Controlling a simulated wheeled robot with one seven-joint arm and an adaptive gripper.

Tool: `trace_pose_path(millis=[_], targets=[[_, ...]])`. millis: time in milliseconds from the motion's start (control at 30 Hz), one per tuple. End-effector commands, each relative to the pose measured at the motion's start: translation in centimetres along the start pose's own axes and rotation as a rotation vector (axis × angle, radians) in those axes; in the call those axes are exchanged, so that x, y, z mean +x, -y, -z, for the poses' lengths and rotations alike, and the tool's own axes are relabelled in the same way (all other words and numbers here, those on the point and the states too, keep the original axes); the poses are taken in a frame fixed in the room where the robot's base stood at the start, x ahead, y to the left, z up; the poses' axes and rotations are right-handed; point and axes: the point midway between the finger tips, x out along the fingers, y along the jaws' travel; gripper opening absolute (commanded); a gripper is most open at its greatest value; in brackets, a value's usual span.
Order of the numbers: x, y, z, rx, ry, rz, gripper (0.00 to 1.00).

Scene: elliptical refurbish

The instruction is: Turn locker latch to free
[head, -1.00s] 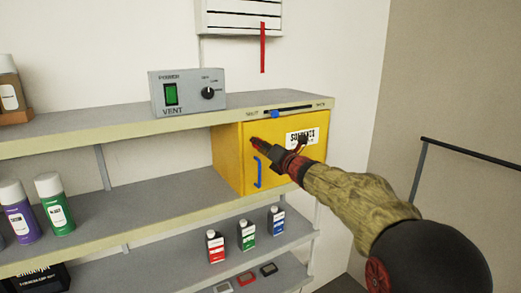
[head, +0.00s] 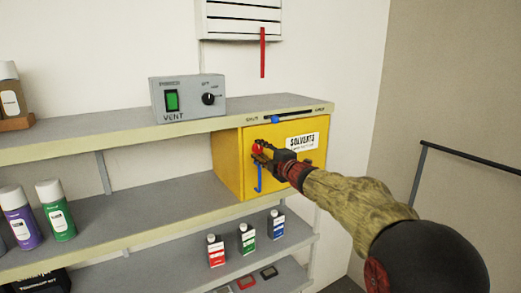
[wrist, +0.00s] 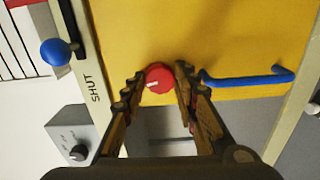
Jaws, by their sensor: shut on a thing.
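The yellow solvents locker (head: 310,170) sits under the upper shelf, its door closed. Its red round latch knob (head: 257,148) is at the upper left of the door and is partly covered by my gripper (head: 262,154). In the wrist view the red knob (wrist: 159,78) has a short white mark toward its left. My gripper (wrist: 160,82) has one finger on each side of it and is shut on it. A blue door handle (head: 259,180) hangs below the knob; it also shows in the wrist view (wrist: 250,78).
A slider with a blue knob (head: 275,119), near a SHUT label, is on the shelf edge above the locker. A grey vent box (head: 188,96) stands on the upper shelf. Spray cans (head: 55,210) and small bottles (head: 247,238) stand on lower shelves. A red strip (head: 263,52) hangs above.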

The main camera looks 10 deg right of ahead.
Motion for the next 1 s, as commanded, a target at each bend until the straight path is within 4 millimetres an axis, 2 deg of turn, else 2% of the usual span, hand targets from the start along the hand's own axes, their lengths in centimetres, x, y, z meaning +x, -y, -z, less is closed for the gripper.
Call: trace_pose_path(millis=[333, 900, 933, 1000], targets=[[0.0, 0.15, -0.05, 0.144, 0.001, 0.002, 0.04], [0.0, 0.24, -0.05, 0.171, 0.001, 0.003, 0.04], [0.0, 0.24, -0.05, 0.171, 0.001, 0.003, 0.31], [0.0, 0.23, -0.05, 0.171, 0.001, 0.003, 0.35]])
